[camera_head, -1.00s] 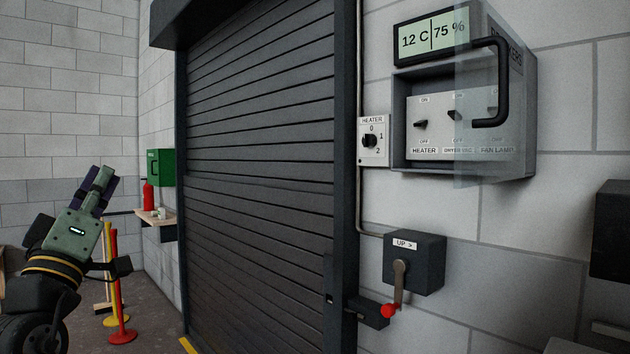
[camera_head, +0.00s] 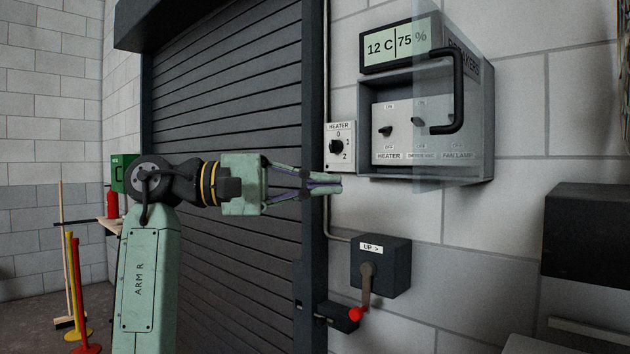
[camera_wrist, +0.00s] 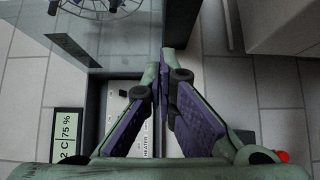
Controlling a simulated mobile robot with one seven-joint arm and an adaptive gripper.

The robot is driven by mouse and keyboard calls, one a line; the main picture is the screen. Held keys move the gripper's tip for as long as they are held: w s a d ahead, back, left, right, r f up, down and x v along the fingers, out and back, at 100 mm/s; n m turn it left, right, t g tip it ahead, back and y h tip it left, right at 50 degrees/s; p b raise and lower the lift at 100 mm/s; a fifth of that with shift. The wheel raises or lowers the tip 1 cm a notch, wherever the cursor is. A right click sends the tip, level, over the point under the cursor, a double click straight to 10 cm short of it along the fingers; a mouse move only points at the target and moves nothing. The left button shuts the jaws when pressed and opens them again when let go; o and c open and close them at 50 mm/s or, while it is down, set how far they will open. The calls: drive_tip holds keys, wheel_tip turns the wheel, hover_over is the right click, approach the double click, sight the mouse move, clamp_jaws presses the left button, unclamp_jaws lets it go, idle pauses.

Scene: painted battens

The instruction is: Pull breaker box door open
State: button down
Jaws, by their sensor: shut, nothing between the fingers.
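The breaker box (camera_head: 484,150) hangs on the wall at the right, with a row of switches inside. Its clear door (camera_head: 425,165) stands swung outward, seen at a steep angle, with a black bar handle (camera_head: 459,95) on its right-hand face. My gripper (camera_head: 338,184) is shut and empty, pointing right, below and left of the box in the picture and apart from the handle. In the wrist view my fingertips (camera_wrist: 160,60) are together in front of the box; the display (camera_wrist: 68,135) and part of the clear pane (camera_wrist: 120,45) show at left.
The heater dial (camera_head: 338,147) is just above my fingertips in the picture. A crank box (camera_head: 385,265) with a red-knobbed lever is below. A dark roller shutter (camera_head: 235,110) is behind my arm. A black box (camera_head: 590,235) is at lower right.

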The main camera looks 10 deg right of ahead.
drive_tip(key=s+d+p, duration=0.1)
drive_tip(key=s+d, duration=0.3)
drive_tip(key=d, duration=0.4)
drive_tip(key=shift+d+p, duration=0.15)
drive_tip(key=shift+p, duration=0.15)
